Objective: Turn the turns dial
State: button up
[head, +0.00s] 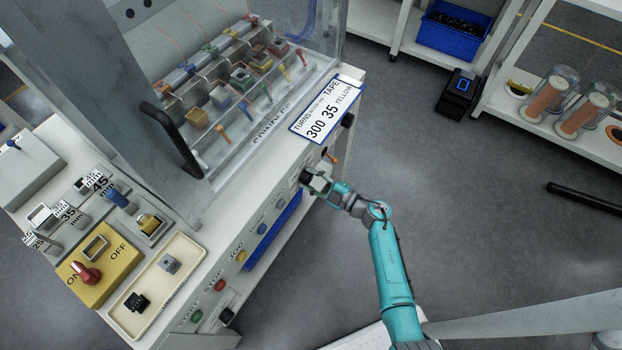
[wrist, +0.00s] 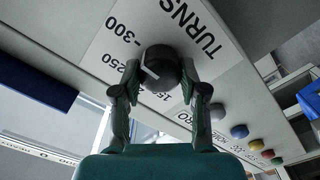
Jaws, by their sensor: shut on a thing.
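The turns dial (wrist: 161,66) is a dark round knob with a white pointer mark, on a white panel printed TURNS with a scale including 300 and 250. In the wrist view its pointer mark lies on the left side, near the 250 label. My gripper (wrist: 160,78) has a finger on each side of the dial and is shut on it. In the head view my gripper (head: 316,181) is at the front panel of the machine, and the dial is mostly hidden there. A placard (head: 327,108) above reads TURNS 300, 35, TAPE YELLOW.
Coloured buttons (wrist: 239,131) sit on the same panel, with a blue strip (head: 273,228) below it in the head view. An orange-tipped lever (head: 331,157) sticks out near my gripper. The clear-fronted machine has a black handle (head: 171,139). Grey floor (head: 450,200) is open to the right.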

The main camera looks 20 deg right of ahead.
dwell(0.4)
jog(key=o, duration=1.1)
jog(key=shift+o, duration=0.2)
jog(key=v, duration=1.2)
jog(key=s+a+r+m+t+h, duration=0.5)
jog(key=s+a+r, duration=0.3)
jog(key=s, duration=0.3)
jog(key=s+r+m+g+h, duration=0.2)
jog(key=s+r+m, duration=0.3)
jog(key=s, duration=0.6)
jog(key=s+r+m+g+h, duration=0.2)
jog(key=s+r+m, duration=0.4)
jog(key=s, duration=0.5)
jog(key=shift+d+r+g+h, duration=0.3)
jog(key=shift+d+g+h, duration=0.1)
jog(key=shift+h, duration=0.4)
